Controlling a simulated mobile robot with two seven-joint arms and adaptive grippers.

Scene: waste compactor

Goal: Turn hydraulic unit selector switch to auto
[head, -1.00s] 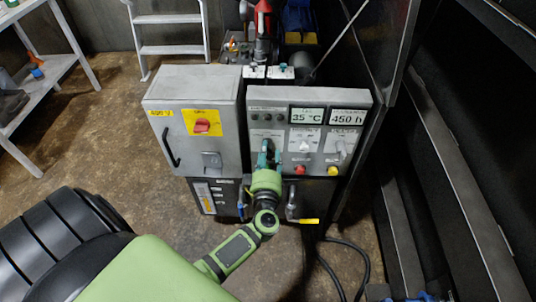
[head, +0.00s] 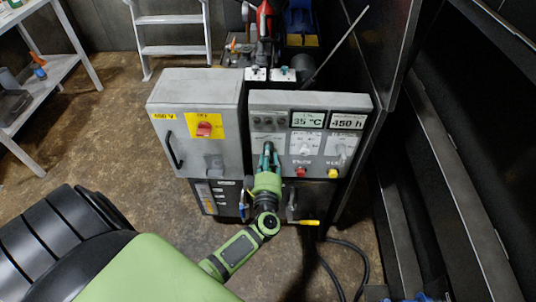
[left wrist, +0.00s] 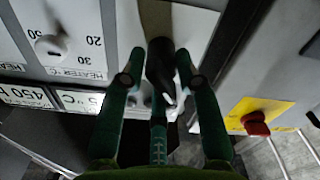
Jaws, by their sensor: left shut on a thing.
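The selector switch (left wrist: 160,62) is a dark knob with a pale mark near its end, on the light panel in the left wrist view. My right gripper is not in view.
Right of my gripper are a white dial (head: 304,149), a red button (head: 300,172) and a yellow button (head: 333,174). A grey cabinet with a red switch (head: 204,129) on a yellow plate stands left. A yellow-handled valve (head: 306,222) and black hoses are below.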

